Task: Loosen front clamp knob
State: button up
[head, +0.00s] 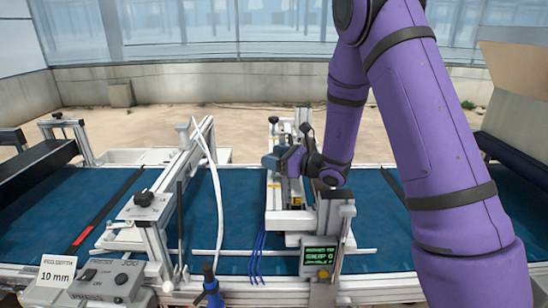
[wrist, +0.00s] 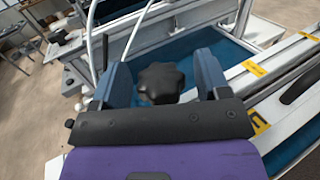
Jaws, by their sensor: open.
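In the wrist view a black lobed knob (wrist: 162,83) shows between the two blue-grey fingers of my gripper (wrist: 161,75). The fingers are apart, with a gap on each side of the knob. I cannot tell how deep the knob sits between them. In the head view my gripper (head: 273,160) is over the middle unit of the seeder, pointing left, and the knob between its fingers cannot be made out there. Another black knob (head: 145,198) stands on top of the left unit's front plate.
A white cable (head: 209,155) hangs between the left and middle units. A small green-lit display (head: 320,256) is at the front of the middle unit. The control box (head: 105,282) stands at front left with a 10 mm card (head: 57,271). The blue belt (head: 234,228) runs underneath.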

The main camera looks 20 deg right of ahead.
jog(key=shift+a, duration=0.1)
jog(key=c, duration=0.9)
jog(key=shift+w, duration=0.1)
